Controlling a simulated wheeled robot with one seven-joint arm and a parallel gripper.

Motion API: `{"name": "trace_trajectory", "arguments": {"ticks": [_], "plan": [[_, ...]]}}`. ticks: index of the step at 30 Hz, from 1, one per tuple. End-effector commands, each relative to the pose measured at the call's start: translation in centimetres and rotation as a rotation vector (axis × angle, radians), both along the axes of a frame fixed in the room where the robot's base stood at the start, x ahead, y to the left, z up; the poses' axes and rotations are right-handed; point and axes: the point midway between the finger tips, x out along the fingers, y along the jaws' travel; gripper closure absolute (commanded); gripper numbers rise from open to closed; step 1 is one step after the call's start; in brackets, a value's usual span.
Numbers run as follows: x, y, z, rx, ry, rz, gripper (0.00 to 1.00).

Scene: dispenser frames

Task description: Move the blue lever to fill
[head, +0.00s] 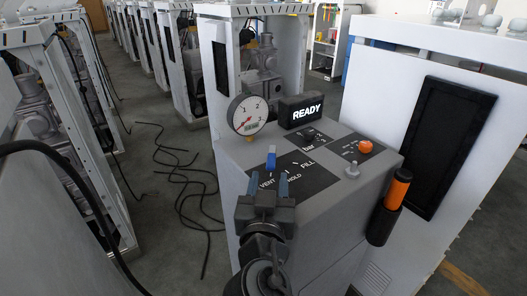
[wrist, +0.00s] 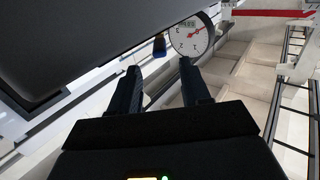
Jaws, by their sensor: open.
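The blue lever (head: 271,158) stands up from the dark plate on the grey console (head: 345,195). It is at the plate's left side, beyond the VENT lettering (head: 267,183); the FILL lettering (head: 307,164) is to the right. Its exact setting is hard to read. My gripper (head: 268,184) is open and empty, in front of the lever and apart from it. In the wrist view the two fingers (wrist: 160,85) are spread. A small blue tip (wrist: 159,43), seemingly the lever, shows beyond them in the gap. The lever's base is partly hidden in both views.
A round gauge (head: 248,115) and a READY display (head: 301,111) stand behind the lever. An orange knob (head: 365,147), a metal toggle (head: 352,171) and an orange-handled tool (head: 397,190) are to the right. Cables (head: 182,170) lie on the floor at left.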

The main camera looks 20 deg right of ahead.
Motion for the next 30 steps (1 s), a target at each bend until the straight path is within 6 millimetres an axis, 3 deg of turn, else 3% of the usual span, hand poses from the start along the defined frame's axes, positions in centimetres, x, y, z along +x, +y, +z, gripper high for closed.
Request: {"name": "trace_trajectory", "arguments": {"ticks": [18,30], "plan": [[6.3,-3.5,0.1,-0.001,0.0,-0.002,0.53],[6.8,-3.7,0.0,0.0,0.0,0.0,0.56]]}}
